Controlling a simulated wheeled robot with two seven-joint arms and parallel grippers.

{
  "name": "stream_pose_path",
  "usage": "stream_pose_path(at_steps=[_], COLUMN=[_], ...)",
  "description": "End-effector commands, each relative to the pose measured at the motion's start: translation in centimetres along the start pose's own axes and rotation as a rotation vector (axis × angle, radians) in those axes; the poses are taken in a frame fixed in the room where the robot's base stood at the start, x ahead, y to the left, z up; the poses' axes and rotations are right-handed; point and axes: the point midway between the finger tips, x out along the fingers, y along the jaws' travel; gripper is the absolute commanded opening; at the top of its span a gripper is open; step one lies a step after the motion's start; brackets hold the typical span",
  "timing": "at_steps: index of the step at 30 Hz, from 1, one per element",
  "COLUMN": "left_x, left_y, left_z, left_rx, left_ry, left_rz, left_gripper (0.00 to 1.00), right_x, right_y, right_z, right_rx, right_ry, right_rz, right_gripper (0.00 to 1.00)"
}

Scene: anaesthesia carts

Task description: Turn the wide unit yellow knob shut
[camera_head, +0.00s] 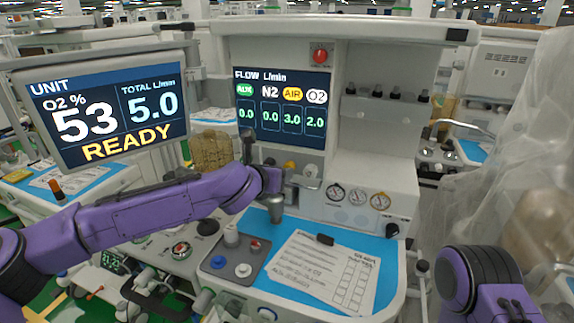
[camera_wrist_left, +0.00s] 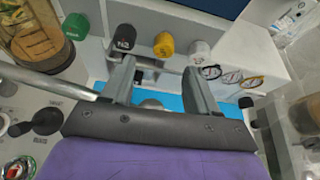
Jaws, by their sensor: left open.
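The wide unit's yellow knob (camera_wrist_left: 164,44) is in a row on its front, between a black knob (camera_wrist_left: 124,37) and a white knob (camera_wrist_left: 199,52). A green knob (camera_wrist_left: 75,26) is farther left. In the head view the yellow knob (camera_head: 289,166) is partly hidden by my gripper. My left gripper (camera_head: 268,168) is open just in front of the row. In the left wrist view its fingers (camera_wrist_left: 158,68) spread below the black and white knobs, with the yellow knob beyond the gap; nothing is held. The flow screen (camera_head: 281,107) reads AIR 3.0, O2 2.0.
Three gauges (camera_head: 358,196) sit right of the knobs. Below is a blue worktop (camera_head: 262,222) with a paper form (camera_head: 323,272) and a grey knob panel (camera_head: 233,262). A tan canister (camera_head: 210,150) stands left of the knobs. A monitor (camera_head: 103,108) reads READY. Clear plastic sheeting (camera_head: 500,200) hangs at right.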

Motion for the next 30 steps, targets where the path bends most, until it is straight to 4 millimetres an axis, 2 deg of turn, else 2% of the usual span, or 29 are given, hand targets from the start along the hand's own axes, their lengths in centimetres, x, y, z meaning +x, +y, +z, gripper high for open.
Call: stream_pose_path(at_steps=[3,9,12,15,23,28,30], left_x=[2.3,7.4,8.9,9.6,9.8,9.7,9.8], left_y=[-0.2,0.1,0.1,0.2,0.2,0.2,0.2], left_z=[0.3,0.0,-0.1,-0.3,-0.4,-0.4,-0.4], left_rx=[0.001,0.000,0.001,0.000,0.002,0.002,0.002], left_ry=[0.001,0.009,0.010,0.011,0.009,0.009,0.009], left_rz=[0.000,0.000,-0.002,-0.001,-0.001,-0.001,-0.001], left_gripper=[0.59,0.59,0.59,0.59,0.59,0.04,0.03], right_x=[-1.3,-2.6,-2.9,-3.0,-2.9,-2.9,-2.9], right_y=[0.1,0.3,0.3,0.3,0.3,0.3,0.3], right_z=[-0.5,-1.0,-1.1,-1.2,-1.2,-1.2,-1.2], right_rx=[0.000,-0.001,0.000,0.000,0.000,0.000,0.000], right_ry=[-0.001,-0.002,-0.001,0.000,-0.001,-0.001,-0.001], right_rz=[0.001,0.001,0.001,0.000,0.000,0.000,0.000], right_gripper=[0.43,0.43,0.43,0.43,0.43,0.43,0.43])
